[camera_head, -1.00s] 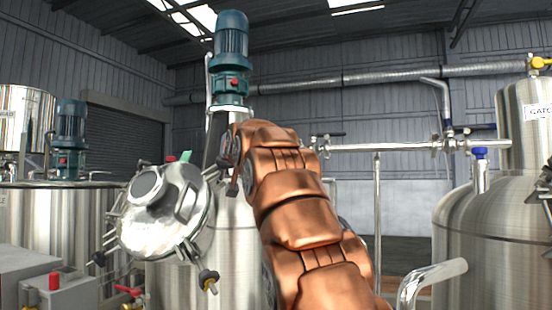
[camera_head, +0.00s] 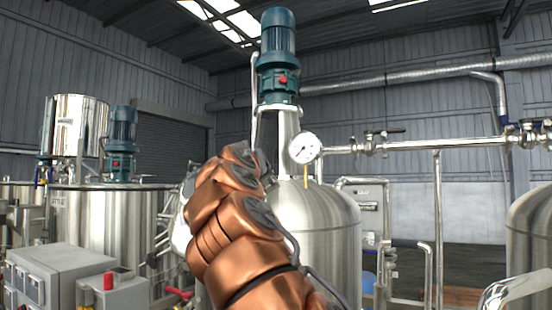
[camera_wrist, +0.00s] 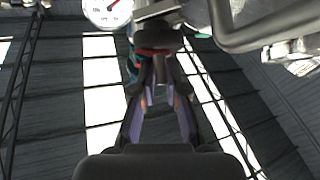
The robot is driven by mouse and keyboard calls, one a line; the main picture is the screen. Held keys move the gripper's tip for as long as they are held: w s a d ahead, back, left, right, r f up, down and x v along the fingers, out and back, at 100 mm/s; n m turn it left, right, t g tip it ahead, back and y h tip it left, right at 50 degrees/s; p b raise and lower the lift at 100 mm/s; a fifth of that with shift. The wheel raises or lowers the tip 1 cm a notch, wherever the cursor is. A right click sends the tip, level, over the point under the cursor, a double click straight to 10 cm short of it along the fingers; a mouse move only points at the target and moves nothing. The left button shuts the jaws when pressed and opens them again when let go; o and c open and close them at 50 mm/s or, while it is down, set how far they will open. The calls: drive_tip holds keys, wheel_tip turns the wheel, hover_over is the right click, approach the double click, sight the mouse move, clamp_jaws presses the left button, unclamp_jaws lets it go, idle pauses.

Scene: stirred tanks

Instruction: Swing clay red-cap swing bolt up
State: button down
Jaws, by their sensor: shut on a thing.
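In the wrist view my gripper (camera_wrist: 156,62) has its two purple-grey fingers closed in on a part with a clay-red band, the clay red-cap swing bolt (camera_wrist: 153,51). Grey metal of a fitting shows just beyond the red band. The bolt's exact tilt cannot be told. In the head view my copper-coloured arm covers the gripper, the bolt and most of the round tank lid; a sliver of the lid (camera_head: 180,234) shows left of the arm.
A steel tank (camera_head: 325,225) with a teal motor (camera_head: 278,50) stands behind my arm. A pressure gauge (camera_head: 304,148) sits beside its neck and also shows in the wrist view (camera_wrist: 108,10). A pipe (camera_head: 440,145) runs right. A grey control box (camera_head: 60,275) stands at lower left.

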drive_tip(key=shift+a+f, duration=0.3)
drive_tip(key=shift+a, duration=0.15)
drive_tip(key=c, duration=1.2)
unclamp_jaws()
drive_tip(key=shift+w+a, duration=0.1)
drive_tip(key=shift+s, duration=0.2)
drive_tip(key=shift+v, duration=5.8)
